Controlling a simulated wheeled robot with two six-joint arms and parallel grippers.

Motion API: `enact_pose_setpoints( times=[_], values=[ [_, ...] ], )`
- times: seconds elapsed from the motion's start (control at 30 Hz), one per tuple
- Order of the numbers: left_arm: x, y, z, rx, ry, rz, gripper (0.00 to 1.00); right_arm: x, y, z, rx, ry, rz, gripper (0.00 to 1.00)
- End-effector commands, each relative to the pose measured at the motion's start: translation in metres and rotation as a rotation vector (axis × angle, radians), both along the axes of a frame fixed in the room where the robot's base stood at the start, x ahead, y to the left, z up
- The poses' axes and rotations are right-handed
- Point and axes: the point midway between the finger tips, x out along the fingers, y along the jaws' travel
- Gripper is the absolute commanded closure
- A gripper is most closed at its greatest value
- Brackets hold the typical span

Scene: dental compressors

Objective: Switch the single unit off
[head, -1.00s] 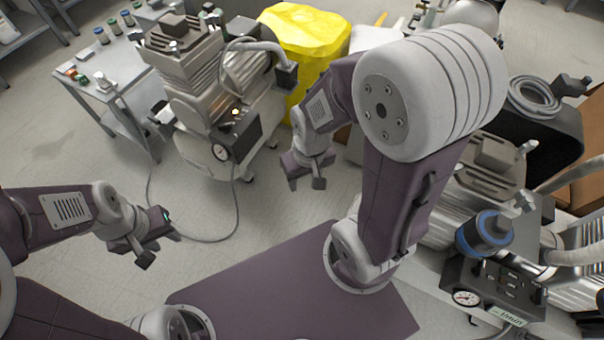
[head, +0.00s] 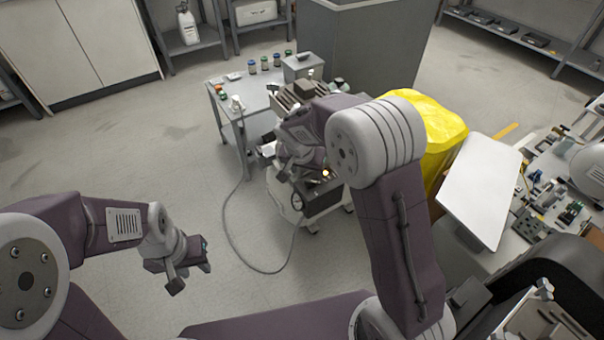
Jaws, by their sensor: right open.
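The single compressor unit (head: 283,194) stands on the floor in the middle of the head view, with a round gauge (head: 297,201) low on its front. My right arm covers much of the unit's top, and the switch cannot be made out. My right gripper (head: 290,168) is open and empty at the unit, just left of the lamp; whether it touches cannot be told. My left gripper (head: 190,277) is open and empty over bare floor, at the lower left, well apart from the unit.
A grey side table (head: 240,100) with small jars stands behind the unit. A cable (head: 232,235) loops on the floor. The floor at left is clear.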

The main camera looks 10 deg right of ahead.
Motion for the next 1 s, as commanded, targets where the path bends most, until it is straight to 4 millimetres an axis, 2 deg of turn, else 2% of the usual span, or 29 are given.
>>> enact_pose_setpoints(
  times=[0.07,0.17,0.4,0.5,0.63,0.9,1.0],
  values=[
    [0.000,0.000,-0.002,0.000,0.000,0.000,0.64,0.000,0.000,-0.001,0.001,-0.002,0.001,0.40],
    [0.000,0.000,-0.009,0.000,0.000,0.000,0.64,0.003,-0.002,-0.014,0.001,0.000,-0.002,0.40],
    [0.000,0.000,-0.033,0.000,0.000,0.000,0.64,0.019,-0.012,-0.062,0.002,0.000,-0.001,0.40],
    [0.000,0.000,-0.039,0.000,0.000,0.000,0.64,0.025,-0.015,-0.075,0.003,0.000,-0.001,0.40],
    [0.000,0.000,-0.042,0.000,0.000,0.000,0.64,0.029,-0.017,-0.083,0.003,-0.002,-0.001,0.40],
    [0.000,0.000,-0.041,0.000,0.000,0.000,0.64,0.030,-0.017,-0.083,0.004,-0.002,0.000,0.40],
    [0.000,0.000,-0.041,0.000,0.000,0.000,0.64,0.030,-0.017,-0.083,0.004,-0.002,0.000,0.68]
  ],
)
